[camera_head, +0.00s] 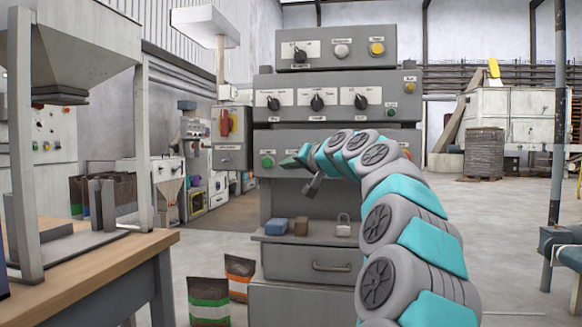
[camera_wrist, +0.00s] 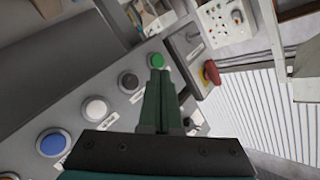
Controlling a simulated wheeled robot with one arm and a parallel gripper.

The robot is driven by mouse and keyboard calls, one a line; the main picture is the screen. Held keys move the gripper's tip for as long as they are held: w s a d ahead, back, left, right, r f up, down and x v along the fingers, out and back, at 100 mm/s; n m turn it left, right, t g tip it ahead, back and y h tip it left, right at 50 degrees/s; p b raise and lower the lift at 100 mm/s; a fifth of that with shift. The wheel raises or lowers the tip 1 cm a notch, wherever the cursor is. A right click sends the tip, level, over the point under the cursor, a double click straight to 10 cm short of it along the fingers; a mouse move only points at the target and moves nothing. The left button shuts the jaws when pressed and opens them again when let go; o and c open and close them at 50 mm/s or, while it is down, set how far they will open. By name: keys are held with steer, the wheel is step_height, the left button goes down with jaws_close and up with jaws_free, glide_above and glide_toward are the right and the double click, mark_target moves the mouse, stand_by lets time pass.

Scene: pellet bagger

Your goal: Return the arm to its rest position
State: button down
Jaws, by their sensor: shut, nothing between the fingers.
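My arm (camera_head: 404,226) reaches from the lower right up to the grey control cabinet (camera_head: 337,140). My gripper (camera_head: 296,160) is in front of the cabinet's lower button panel, just right of its green button (camera_head: 267,162). In the wrist view my gripper (camera_wrist: 160,88) has its two green fingers together with nothing between them. The fingertips lie near the green button (camera_wrist: 157,61) in that picture. I cannot tell whether they touch the panel. The arm hides the right part of that panel.
A small shelf (camera_head: 310,237) below the panel holds a blue block (camera_head: 276,227) and a padlock (camera_head: 343,225). A red and yellow switch (camera_head: 230,122) is at the cabinet's left. A wooden table (camera_head: 95,262) with a hopper frame stands left. Bags (camera_head: 209,303) stand on the floor. Floor at right is open.

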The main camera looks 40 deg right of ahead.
stand_by(0.4)
steer(key=a+f+n+g+y+p, duration=0.15)
steer(key=a+f, duration=0.35)
steer(key=a, duration=0.5)
steer(key=a+f+n+g+y+p, duration=0.1)
steer(key=a+f+n+g+y, duration=0.2)
steer(key=a, duration=0.8)
steer(key=s+a+f+n+g, duration=0.1)
steer(key=s+a+f+g, duration=0.15)
steer(key=a+f, duration=0.35)
steer(key=s+a+f+n+g, duration=0.1)
steer(key=s+a+f+g, duration=0.1)
steer(key=s+a+f, duration=0.3)
steer(key=s+a+f+g+p, duration=0.1)
steer(key=s+a+f+g, duration=0.1)
steer(key=s+a+f, duration=0.3)
steer(key=s+a+f+g+p, duration=0.1)
steer(key=s+a+f+g, duration=0.1)
steer(key=s+f, duration=0.4)
steer(key=s+d+f+n+g+h+p, duration=0.1)
steer(key=s+f, duration=0.4)
steer(key=s, duration=0.6)
steer(key=s+d+f+g+h+p, duration=0.1)
steer(key=s+f+g, duration=0.3)
steer(key=s, duration=0.7)
steer(key=shift+s+f+n+h, duration=0.25)
steer(key=shift+f+n+h, duration=0.1)
steer(key=shift+f+h, duration=0.25)
